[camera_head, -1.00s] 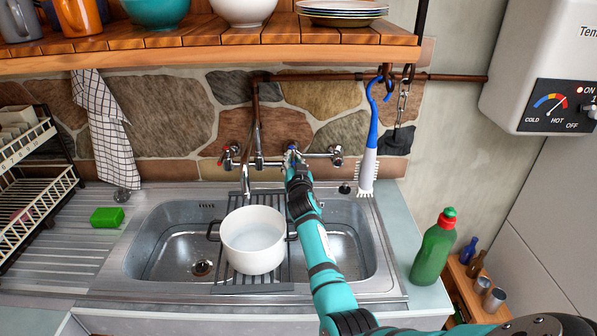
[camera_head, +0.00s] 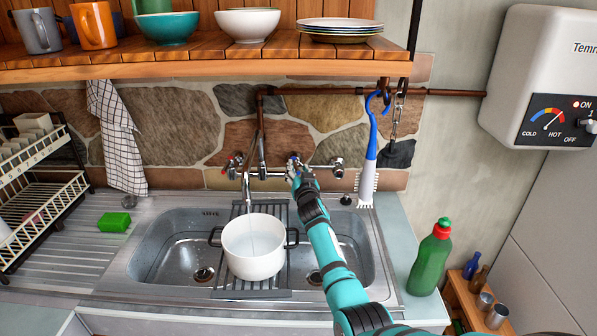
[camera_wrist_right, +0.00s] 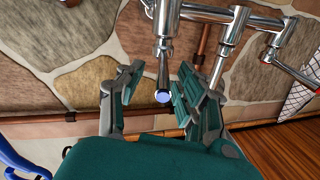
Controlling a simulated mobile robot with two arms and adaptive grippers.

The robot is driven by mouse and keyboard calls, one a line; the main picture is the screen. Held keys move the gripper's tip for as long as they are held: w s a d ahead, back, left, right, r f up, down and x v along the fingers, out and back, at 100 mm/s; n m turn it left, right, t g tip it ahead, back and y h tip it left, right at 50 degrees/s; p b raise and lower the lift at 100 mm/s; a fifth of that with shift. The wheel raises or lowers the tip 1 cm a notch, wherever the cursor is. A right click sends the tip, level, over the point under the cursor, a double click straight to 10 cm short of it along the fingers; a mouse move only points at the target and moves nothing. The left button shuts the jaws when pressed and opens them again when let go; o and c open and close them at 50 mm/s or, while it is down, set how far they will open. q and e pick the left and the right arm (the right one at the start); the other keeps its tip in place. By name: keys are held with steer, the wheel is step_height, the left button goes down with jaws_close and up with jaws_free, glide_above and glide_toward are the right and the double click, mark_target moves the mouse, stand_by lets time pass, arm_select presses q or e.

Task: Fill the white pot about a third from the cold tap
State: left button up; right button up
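The white pot (camera_head: 253,260) stands upright on the dark rack (camera_head: 278,280) over the middle of the sink, under the spout (camera_head: 248,190). A thin stream seems to fall from the spout into it, and its inside looks pale blue-grey; the water level is hard to judge. My right gripper (camera_head: 295,168) is at the blue-marked cold tap (camera_head: 294,158) on the wall. In the right wrist view, the gripper's fingers (camera_wrist_right: 160,92) are apart, with the blue-ended tap handle (camera_wrist_right: 163,75) between them and gaps showing on both sides. My left gripper is out of view.
The red-marked tap (camera_head: 230,165) is left of the spout. A blue-handled brush (camera_head: 368,180) hangs right of my right arm. A green bottle (camera_head: 431,262) stands on the right counter, and a green sponge (camera_head: 115,222) lies left. A wooden shelf (camera_head: 200,65) runs above.

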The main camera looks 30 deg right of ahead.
steer(key=shift+s, duration=0.1)
steer(key=v, duration=1.2)
